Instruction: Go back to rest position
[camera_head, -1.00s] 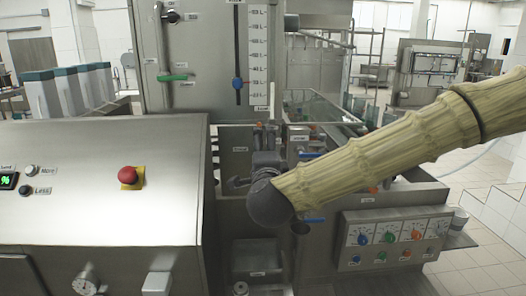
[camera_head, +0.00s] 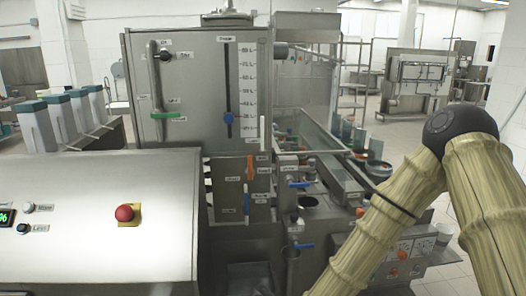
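My arm, in its tan ribbed covers, fills the right of the view. It is folded at a dark round joint, with both links running down out of the bottom of the picture. My gripper is not in view, so I cannot see its fingers or whether it holds anything. The steel cup filler machine (camera_head: 193,95) stands ahead, left of my arm. Its front shows a green handle (camera_head: 167,115), a blue slider knob (camera_head: 228,118), an orange handle (camera_head: 250,168) and several blue valve handles (camera_head: 301,246).
A steel control cabinet (camera_head: 75,220) with a red button (camera_head: 124,213) stands close at the left front. A control panel (camera_head: 385,265) and a pale cup (camera_head: 444,235) are partly behind my arm. Tiled floor (camera_head: 462,270) shows at the right.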

